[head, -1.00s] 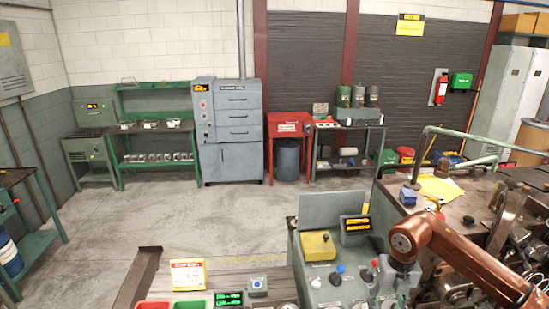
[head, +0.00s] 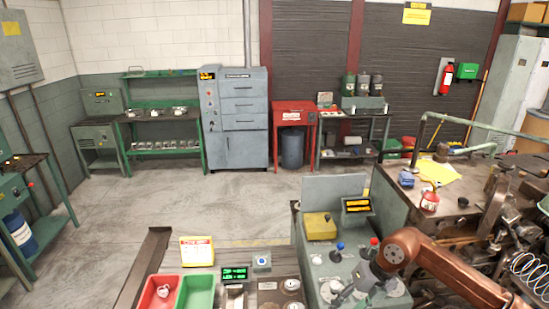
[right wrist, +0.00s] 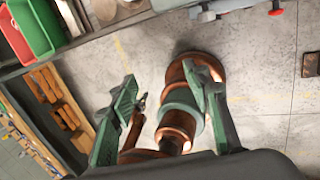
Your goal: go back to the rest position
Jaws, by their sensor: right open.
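My right arm (head: 440,270), copper-brown, comes in from the lower right in the head view and bends down over the control console. Its hand is low in that view, and its fingertips cannot be made out there. In the right wrist view my right gripper (right wrist: 158,75) has its two green fingers wide apart, with nothing held between them. Copper and green-grey parts of my own body show behind the fingers, above the concrete floor. My left gripper is not in view.
The grey console (head: 336,190) carries a yellow box (head: 320,227) and knobs. A red bin (head: 155,292) and green bin (head: 196,291) stand left of it. A cluttered machine bench (head: 465,205) is at right, with a red can (head: 429,201). The middle floor (head: 200,210) is clear.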

